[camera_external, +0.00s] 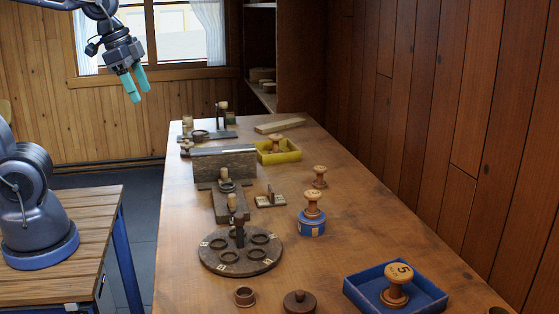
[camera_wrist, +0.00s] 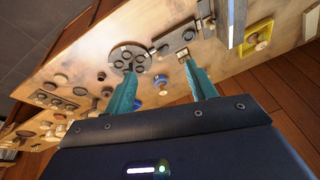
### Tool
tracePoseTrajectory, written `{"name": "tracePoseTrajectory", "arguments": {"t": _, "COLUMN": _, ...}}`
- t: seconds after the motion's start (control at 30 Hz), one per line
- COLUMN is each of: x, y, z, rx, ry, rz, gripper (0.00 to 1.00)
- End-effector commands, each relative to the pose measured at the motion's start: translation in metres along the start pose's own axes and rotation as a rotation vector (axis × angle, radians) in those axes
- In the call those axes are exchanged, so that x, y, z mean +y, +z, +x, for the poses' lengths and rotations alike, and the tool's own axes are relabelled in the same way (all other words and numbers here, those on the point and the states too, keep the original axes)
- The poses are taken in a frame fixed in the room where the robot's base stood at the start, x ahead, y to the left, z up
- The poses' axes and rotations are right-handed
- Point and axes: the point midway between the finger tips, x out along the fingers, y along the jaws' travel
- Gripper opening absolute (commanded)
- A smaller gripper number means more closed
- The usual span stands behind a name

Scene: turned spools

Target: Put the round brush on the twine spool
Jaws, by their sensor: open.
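My gripper (camera_external: 138,94) is open and empty, high above the far left of the long table; its two teal fingers also show in the wrist view (camera_wrist: 161,74). A dark brown round piece with a knob (camera_external: 300,302), perhaps the round brush, sits at the table's near edge. Several pale wooden spools stand about: one with a "5" on top (camera_external: 396,285) in a blue tray, one (camera_external: 313,204) on a blue round base, one (camera_external: 320,177) behind it, and one in a yellow tray. I cannot tell which is the twine spool.
A dark disc with rings and a post (camera_external: 240,262) stands on the near left of the table (camera_external: 370,225). Behind it are a wooden block (camera_external: 225,165) and the yellow tray (camera_external: 290,156). The blue tray (camera_external: 432,304) is near right. A wooden wall borders the right.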

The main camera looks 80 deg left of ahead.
Motion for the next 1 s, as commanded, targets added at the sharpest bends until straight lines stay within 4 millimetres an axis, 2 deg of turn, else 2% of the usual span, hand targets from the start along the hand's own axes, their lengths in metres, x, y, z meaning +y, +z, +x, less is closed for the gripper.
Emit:
{"name": "tracePoseTrajectory", "arguments": {"t": 0.03, "x": 0.013, "y": 0.009, "z": -0.005, "rx": 0.022, "ry": 0.005, "rz": -0.036, "gripper": 0.56}}
{"name": "tracePoseTrajectory", "arguments": {"t": 0.1, "x": 0.027, "y": 0.020, "z": -0.009, "rx": 0.042, "ry": 0.015, "rz": -0.097, "gripper": 0.56}}
{"name": "tracePoseTrajectory", "arguments": {"t": 0.3, "x": 0.051, "y": 0.043, "z": -0.014, "rx": 0.081, "ry": 0.043, "rz": -0.223, "gripper": 0.56}}
{"name": "tracePoseTrajectory", "arguments": {"t": 0.47, "x": 0.057, "y": 0.050, "z": -0.014, "rx": 0.090, "ry": 0.053, "rz": -0.262, "gripper": 0.56}}
{"name": "tracePoseTrajectory", "arguments": {"t": 1.0, "x": 0.057, "y": 0.050, "z": -0.015, "rx": 0.090, "ry": 0.053, "rz": -0.265, "gripper": 0.56}}
